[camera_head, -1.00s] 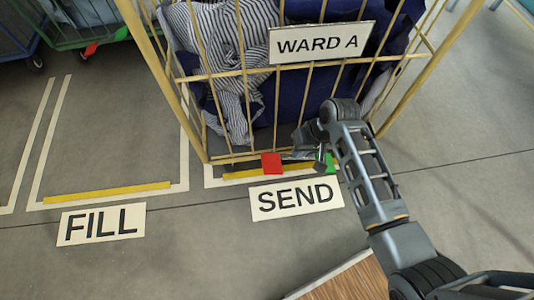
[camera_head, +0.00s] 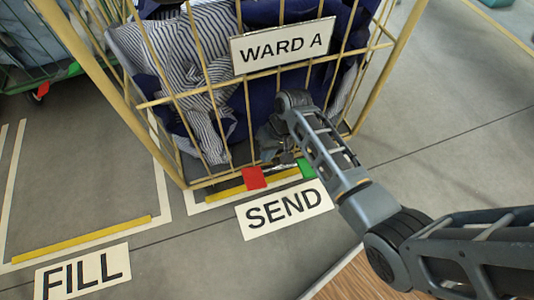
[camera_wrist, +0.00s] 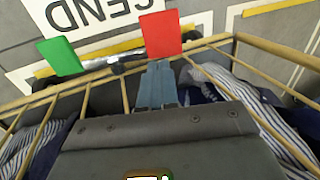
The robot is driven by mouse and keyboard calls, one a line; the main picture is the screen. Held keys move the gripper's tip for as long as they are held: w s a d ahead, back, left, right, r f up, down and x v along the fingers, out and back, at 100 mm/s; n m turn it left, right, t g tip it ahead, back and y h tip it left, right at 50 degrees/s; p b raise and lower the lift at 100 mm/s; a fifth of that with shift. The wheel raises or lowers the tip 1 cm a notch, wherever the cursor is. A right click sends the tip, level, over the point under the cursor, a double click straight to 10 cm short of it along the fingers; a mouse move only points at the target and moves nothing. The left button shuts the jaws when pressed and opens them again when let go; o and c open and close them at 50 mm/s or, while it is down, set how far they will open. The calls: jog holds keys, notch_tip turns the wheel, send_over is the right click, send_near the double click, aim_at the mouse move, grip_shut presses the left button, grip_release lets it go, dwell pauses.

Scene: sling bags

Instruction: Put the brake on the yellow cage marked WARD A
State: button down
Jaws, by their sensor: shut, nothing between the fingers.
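The yellow cage (camera_head: 108,90) carries a white WARD A sign (camera_head: 283,46) and holds striped and dark blue cloth. At its bottom front edge are a red pedal (camera_head: 254,178) on the left and a green pedal (camera_head: 306,169) on the right. My gripper (camera_head: 278,156) is low at the cage front, near the pedals. In the wrist view its shut, empty fingers (camera_wrist: 158,72) point at the red pedal; I cannot tell whether they touch it.
The cage stands at a white-outlined bay with a yellow floor strip and a SEND label (camera_head: 284,209). An empty bay with a FILL label (camera_head: 82,272) lies to its left. A green-framed cage (camera_head: 62,78) stands at the back left.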

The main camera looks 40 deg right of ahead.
aim_at(252, 177)
jog(key=b+x, duration=0.4)
jog(key=x, duration=0.6)
jog(key=shift+f, duration=0.35)
jog(key=shift+a, duration=0.1)
jog(key=shift+w+a+f+g+h, duration=0.2)
jog(key=shift+a+f+g+h, duration=0.1)
jog(key=shift+a+f+h, duration=0.4)
jog(key=shift+w+a+f+g+h+b, duration=0.1)
jog(key=shift+a+f+g+h+b, duration=0.1)
jog(key=shift+f+h, duration=0.4)
jog(key=shift+w+a+f+g+h+b, duration=0.1)
jog(key=shift+a+f+g+h+b, duration=0.1)
jog(key=shift+f+h, duration=0.35)
notch_tip(252, 177, down, 3)
jog(key=h+b, duration=0.2)
jog(key=shift+a+f+g+b, duration=0.1)
jog(key=shift+a+g+b, duration=0.1)
jog(key=shift+g+b, duration=0.1)
jog(key=shift+f, duration=0.2)
